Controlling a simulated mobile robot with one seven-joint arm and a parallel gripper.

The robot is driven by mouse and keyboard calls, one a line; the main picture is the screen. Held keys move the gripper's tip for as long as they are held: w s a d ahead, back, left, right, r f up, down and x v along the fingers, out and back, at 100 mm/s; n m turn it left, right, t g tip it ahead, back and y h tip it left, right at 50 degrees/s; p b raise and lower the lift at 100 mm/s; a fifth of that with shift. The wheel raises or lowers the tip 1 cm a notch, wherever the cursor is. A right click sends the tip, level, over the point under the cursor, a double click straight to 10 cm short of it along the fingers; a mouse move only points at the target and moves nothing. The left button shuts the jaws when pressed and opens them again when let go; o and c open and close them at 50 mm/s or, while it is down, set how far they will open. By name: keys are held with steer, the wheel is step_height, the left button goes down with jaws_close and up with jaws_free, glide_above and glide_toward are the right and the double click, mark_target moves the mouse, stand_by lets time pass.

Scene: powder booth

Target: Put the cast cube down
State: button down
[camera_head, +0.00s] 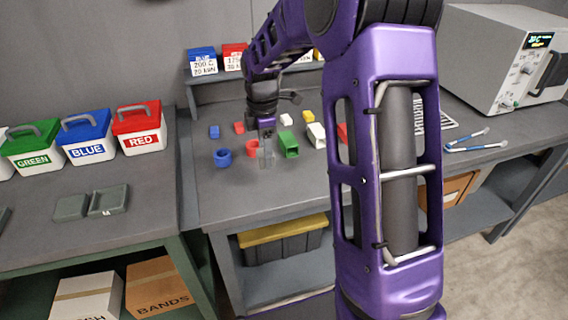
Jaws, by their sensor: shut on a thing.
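My gripper (266,151) points down over the middle bench, at the end of my purple arm. It is shut on a small grey piece, which I take to be the cast cube (265,160). The piece is low, close to the bench top (240,195); I cannot tell whether it touches the bench. The fingers and the small size hide most of its shape. A red ring-like part (252,149) is just left of the gripper and a green hollow block (289,145) just right.
A blue ring-like part (222,158), a white block (317,135) and several small coloured blocks stand nearby. Lidded tubs, including the blue tub (86,138), stand on the left bench. A grey instrument (503,60) and blue-handled tool (467,147) are right. The bench's front is clear.

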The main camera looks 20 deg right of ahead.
mark_target(267, 185)
step_height(267, 185, down, 8)
steer(key=shift+w+r, duration=0.1)
steer(key=shift+r, duration=0.15)
steer(key=shift+b, duration=0.3)
steer(key=shift+f, duration=0.2)
steer(key=shift+c, duration=1.4)
jaws_free()
steer(key=shift+r, duration=0.1)
step_height(267, 185, up, 12)
steer(key=shift+r+p, duration=0.1)
steer(key=shift+p, duration=0.5)
